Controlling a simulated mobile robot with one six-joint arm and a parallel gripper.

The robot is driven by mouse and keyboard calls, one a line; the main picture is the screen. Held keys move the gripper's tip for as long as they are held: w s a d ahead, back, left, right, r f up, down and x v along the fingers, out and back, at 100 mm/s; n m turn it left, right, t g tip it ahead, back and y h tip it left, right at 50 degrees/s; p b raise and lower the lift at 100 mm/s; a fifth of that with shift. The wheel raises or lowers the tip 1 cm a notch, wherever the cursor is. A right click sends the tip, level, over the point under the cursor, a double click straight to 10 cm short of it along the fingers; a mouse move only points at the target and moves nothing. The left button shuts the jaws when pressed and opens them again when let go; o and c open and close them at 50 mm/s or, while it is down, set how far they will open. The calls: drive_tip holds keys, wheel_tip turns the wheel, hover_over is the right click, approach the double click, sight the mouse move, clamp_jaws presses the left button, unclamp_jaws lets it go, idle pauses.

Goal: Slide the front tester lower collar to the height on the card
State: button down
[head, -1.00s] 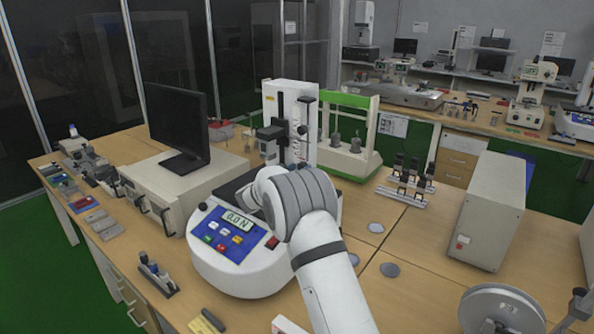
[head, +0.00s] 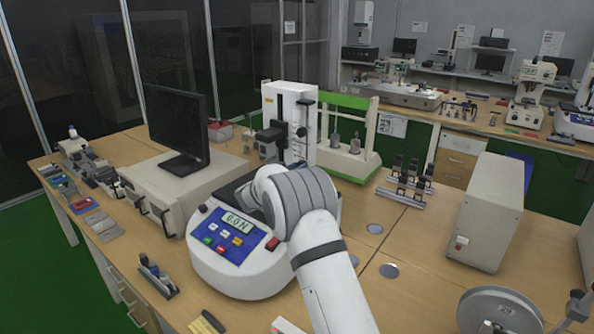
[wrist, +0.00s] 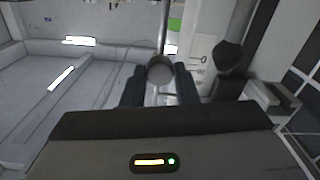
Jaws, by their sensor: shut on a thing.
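The front tester (head: 240,265) is a white machine with a blue panel, and its display reads 0.0 N. Its white column (head: 281,97) stands behind my arm, with a dark carriage (head: 270,138) and a scale on the front. Dark fittings show along its right side. In the wrist view, my gripper (wrist: 160,80) is shut on a round grey collar (wrist: 160,71) on a thin upright rod (wrist: 164,30). One dark finger is on each side of it. In the head view my arm hides the gripper and the held collar. I cannot make out a height card clearly.
A black monitor (head: 178,125) on a beige box stands left of the tester. A green-and-white frame (head: 352,130) is behind it. A rack of dark-topped parts (head: 410,175) and a beige cabinet (head: 487,210) stand right. Small tools lie at the left and front edges.

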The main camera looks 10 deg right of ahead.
drive_tip(key=shift+r, duration=0.4)
drive_tip(key=c, duration=1.1)
unclamp_jaws()
drive_tip(key=shift+a, duration=0.1)
drive_tip(key=b+v, duration=0.2)
drive_tip(key=v, duration=0.5)
drive_tip(key=shift+s+a, duration=0.2)
drive_tip(key=shift+s, duration=0.1)
drive_tip(key=shift+r, duration=0.1)
